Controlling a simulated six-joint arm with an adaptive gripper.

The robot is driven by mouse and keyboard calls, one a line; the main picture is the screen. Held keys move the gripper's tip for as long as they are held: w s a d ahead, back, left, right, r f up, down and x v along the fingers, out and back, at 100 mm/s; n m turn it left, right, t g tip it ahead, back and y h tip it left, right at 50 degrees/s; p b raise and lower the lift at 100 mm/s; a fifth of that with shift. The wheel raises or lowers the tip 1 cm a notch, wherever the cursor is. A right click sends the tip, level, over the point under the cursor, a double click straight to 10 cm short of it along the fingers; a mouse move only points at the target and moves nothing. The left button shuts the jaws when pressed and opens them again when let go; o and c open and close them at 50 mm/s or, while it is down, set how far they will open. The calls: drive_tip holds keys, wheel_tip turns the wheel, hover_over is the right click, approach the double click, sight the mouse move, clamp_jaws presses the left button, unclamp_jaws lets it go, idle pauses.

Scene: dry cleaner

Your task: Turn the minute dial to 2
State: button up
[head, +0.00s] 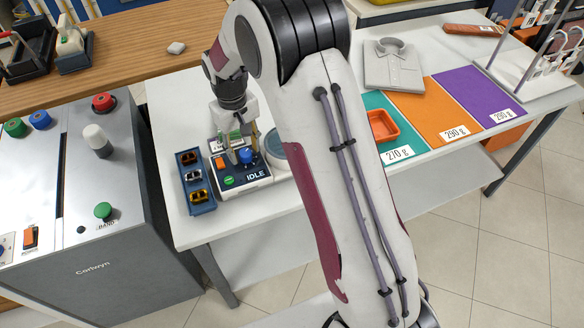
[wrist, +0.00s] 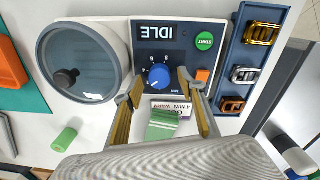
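The minute dial is a blue knob (head: 246,156) on a small dark control panel (head: 262,182) whose display reads IDLE. In the wrist view the blue knob (wrist: 159,77) shows upside down with small white numbers around it; I cannot read its setting surely. My gripper (head: 240,152) points down over the panel. In the wrist view its fingertips (wrist: 160,83) are apart, one on each side of the knob, with visible gaps. Nothing is held. A green START button (wrist: 205,41) and an orange switch (wrist: 203,76) sit near the right finger.
A round-windowed drum (wrist: 80,62) adjoins the panel. A blue tray (head: 207,206) of metal clips stands on the other side. A white card (wrist: 171,105) and a green piece (wrist: 163,127) lie near the fingers. An orange tray (head: 382,125) is farther right on the table.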

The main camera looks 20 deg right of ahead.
sight(245, 156)
drive_tip(key=shift+n, duration=4.3)
drive_tip(key=r, duration=0.8)
drive_tip(key=shift+s+a, duration=0.15)
drive_tip(key=shift+s, duration=0.05)
drive_tip(key=shift+s+f+m, duration=0.1)
drive_tip(key=shift+f+m, duration=0.15)
drive_tip(key=shift+m, duration=0.35)
drive_tip(key=shift+s+f+m, duration=0.25)
drive_tip(key=shift+s+m, duration=0.05)
drive_tip(key=s+d+r+m+t, duration=0.1)
drive_tip(key=s+r+m, duration=0.3)
drive_tip(key=s, duration=0.7)
drive_tip(key=s+d+r+m+t, duration=0.1)
drive_tip(key=s+d+r+m, duration=0.2)
drive_tip(key=s+r, duration=0.4)
drive_tip(key=s+m, duration=0.1)
drive_tip(key=s, duration=0.4)
drive_tip(key=shift+s+r+m+t, duration=0.25)
drive_tip(key=shift+r+m+t, duration=0.05)
drive_tip(key=shift+d, duration=0.1)
